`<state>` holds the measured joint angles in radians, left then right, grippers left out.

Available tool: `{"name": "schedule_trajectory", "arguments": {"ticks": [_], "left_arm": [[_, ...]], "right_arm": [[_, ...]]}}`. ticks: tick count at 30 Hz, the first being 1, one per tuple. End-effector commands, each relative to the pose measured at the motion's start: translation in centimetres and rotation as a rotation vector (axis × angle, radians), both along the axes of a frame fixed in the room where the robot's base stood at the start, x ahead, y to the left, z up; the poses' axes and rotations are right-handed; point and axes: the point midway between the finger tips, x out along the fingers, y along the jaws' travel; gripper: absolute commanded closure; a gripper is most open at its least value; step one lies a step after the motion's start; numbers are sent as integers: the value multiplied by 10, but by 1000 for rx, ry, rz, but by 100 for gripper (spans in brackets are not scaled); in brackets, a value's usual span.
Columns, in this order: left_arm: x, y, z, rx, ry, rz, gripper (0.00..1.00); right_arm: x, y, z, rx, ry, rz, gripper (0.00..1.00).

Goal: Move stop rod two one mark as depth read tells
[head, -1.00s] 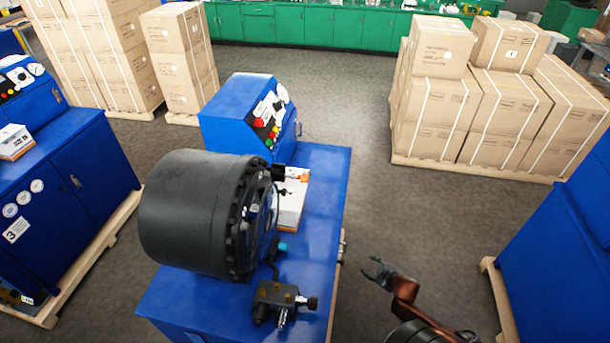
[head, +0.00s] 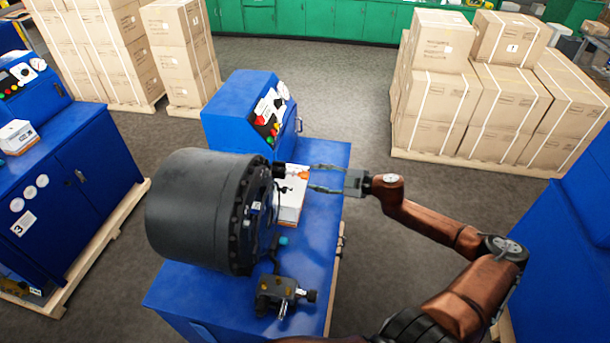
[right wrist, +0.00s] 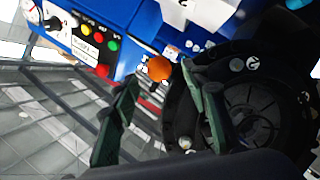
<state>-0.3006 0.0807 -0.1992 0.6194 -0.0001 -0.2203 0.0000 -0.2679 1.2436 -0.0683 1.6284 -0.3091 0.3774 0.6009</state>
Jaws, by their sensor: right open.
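The crimper in the middle has a big black round head (head: 195,212) on a blue base (head: 325,235). A small orange knob (right wrist: 158,68) shows in the right wrist view beside the head's dark ring (right wrist: 262,100); I cannot tell for sure that it belongs to the stop rod. In the head view the rod and its marks are too small to make out. My right gripper (head: 315,178) is open, its fingers pointing left toward the ring face. In the right wrist view the knob appears between the fingertips (right wrist: 159,72), with no clear contact. My left gripper is out of view.
A blue control box (head: 250,112) with buttons and a gauge stands behind the head. A white box (head: 290,203) lies on the base, and a dark valve-like fitting (head: 280,293) is at the front. Another blue machine (head: 75,170) stands left. Stacked cartons (head: 480,95) stand back right.

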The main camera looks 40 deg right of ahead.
Motion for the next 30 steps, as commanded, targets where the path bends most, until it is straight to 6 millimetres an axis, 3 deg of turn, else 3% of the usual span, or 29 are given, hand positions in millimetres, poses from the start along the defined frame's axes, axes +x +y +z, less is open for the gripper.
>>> {"name": "schedule_trajectory", "arguments": {"ticks": [6,12,24,30], "left_arm": [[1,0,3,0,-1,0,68],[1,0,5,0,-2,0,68],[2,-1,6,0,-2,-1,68],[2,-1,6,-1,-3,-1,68]], "right_arm": [[28,11,-6,0,-3,0,58],[44,17,-12,-1,-2,-1,58],[49,19,-15,0,0,-1,58],[49,19,-15,0,0,-1,72]]}}
